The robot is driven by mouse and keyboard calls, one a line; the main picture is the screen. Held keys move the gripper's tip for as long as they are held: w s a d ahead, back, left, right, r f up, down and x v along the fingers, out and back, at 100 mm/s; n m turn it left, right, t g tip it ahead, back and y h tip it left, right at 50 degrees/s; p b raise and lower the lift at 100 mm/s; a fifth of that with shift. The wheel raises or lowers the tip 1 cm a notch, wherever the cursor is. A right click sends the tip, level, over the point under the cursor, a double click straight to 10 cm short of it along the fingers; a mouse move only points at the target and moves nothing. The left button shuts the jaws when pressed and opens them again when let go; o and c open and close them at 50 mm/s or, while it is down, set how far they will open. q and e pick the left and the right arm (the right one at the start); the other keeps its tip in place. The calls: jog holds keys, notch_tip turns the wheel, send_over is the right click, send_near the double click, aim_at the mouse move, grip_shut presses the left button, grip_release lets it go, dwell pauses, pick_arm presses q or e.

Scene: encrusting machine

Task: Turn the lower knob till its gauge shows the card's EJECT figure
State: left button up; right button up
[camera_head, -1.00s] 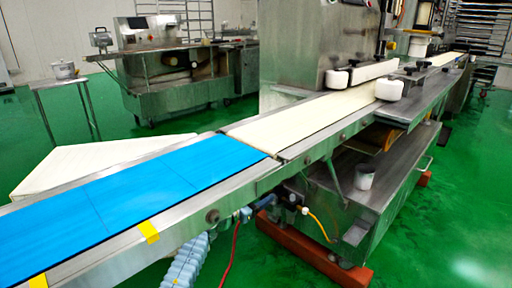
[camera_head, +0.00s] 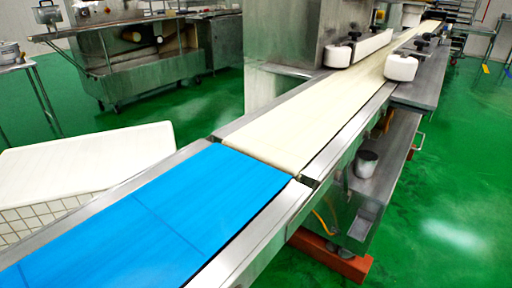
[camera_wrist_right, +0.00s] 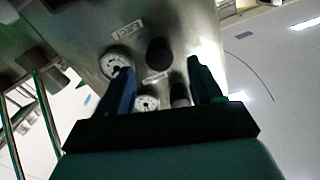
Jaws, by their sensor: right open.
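In the right wrist view a metal panel holds two round white gauges, the upper gauge (camera_wrist_right: 115,63) and the lower gauge (camera_wrist_right: 147,103). A dark upper knob (camera_wrist_right: 158,52) sits right of the upper gauge. A dark lower knob (camera_wrist_right: 180,95) sits right of the lower gauge, partly hidden by my gripper. My right gripper (camera_wrist_right: 159,68) is open, its two dark blue fingers pointing toward the panel. The lower knob shows between the fingers, near the right one; I cannot tell whether they touch. The gauge readings are too small to read. No card is identifiable. My left gripper is not in view.
In the head view a conveyor with a blue belt (camera_head: 150,222) and a cream belt (camera_head: 320,105) runs away to the upper right. A white-topped bin (camera_head: 85,165) stands left of it. A steel machine (camera_head: 150,50) stands behind. Green floor is open at right.

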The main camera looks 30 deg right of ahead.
jog(key=shift+x, duration=2.35)
jog(key=shift+c, duration=0.5)
jog(key=c, duration=1)
